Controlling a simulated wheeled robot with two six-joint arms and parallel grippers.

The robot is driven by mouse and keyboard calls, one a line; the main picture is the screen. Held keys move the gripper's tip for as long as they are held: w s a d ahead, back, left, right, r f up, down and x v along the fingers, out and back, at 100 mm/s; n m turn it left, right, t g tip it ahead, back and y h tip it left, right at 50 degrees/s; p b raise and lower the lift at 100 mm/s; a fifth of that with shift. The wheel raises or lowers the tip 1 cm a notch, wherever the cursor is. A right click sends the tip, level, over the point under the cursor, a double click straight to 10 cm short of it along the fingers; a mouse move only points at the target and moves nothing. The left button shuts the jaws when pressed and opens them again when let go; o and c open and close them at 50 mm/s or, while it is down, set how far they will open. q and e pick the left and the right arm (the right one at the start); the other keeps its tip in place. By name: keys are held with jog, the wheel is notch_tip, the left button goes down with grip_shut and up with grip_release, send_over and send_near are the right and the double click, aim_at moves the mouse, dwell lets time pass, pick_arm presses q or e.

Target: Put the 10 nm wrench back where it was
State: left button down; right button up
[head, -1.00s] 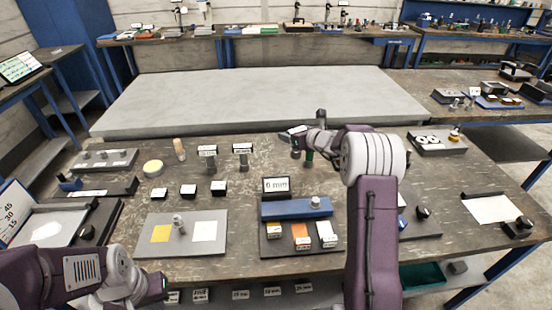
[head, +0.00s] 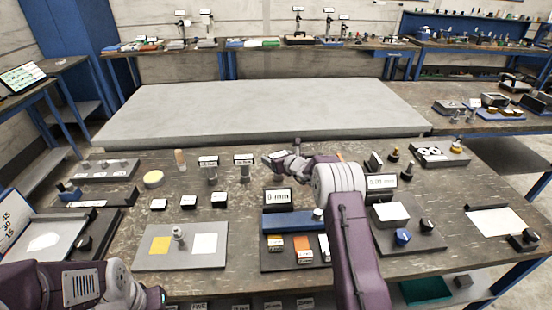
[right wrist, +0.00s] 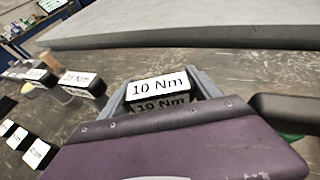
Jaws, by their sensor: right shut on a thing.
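My right gripper (head: 276,158) is shut on the 10 Nm wrench, and the wrench's white "10 Nm" label (right wrist: 158,87) shows between the two fingers in the right wrist view. It is held over the back middle of the table; my gripper and arm hide most of it in the head view. Two similar labelled pieces, a left one (head: 212,172) and a right one (head: 244,171), stand on the table to the left of the gripper.
A tray with an orange block (head: 303,246) and a blue bar (head: 288,222) lies in front of the gripper. A grey mat (head: 152,262) with yellow and white squares is left of it. A raised grey slab (head: 260,105) lies behind. Small black label blocks (head: 189,202) stand at front left.

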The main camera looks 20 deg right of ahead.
jog(key=shift+f, duration=0.1)
jog(key=o, duration=2)
jog(key=shift+r, duration=0.3)
jog(key=b+v, duration=0.1)
jog(key=v, duration=1.1)
jog(key=shift+f, duration=0.15)
